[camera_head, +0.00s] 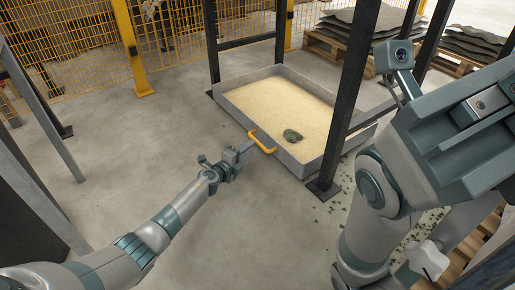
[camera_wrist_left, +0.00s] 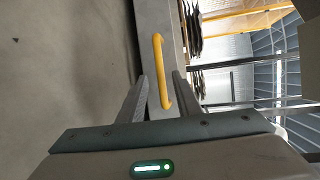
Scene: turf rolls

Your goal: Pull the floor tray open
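The floor tray (camera_head: 234,109) is a low grey metal box filled with sand-coloured material, set between dark posts. Its yellow handle (camera_head: 262,141) is on the near left wall; it also shows in the left wrist view (camera_wrist_left: 158,62). My left gripper (camera_head: 246,147) is at the handle. In the left wrist view its two fingers (camera_wrist_left: 157,98) are apart, with the handle's near end between them; I see no clear contact. My right arm is large at the right; its fingertips do not show.
Dark posts (camera_head: 345,100) stand around the tray. Pallets with dark sheets (camera_head: 470,42) are at the back right, yellow mesh fence (camera_head: 75,60) at the back left. The floor left of the tray is clear.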

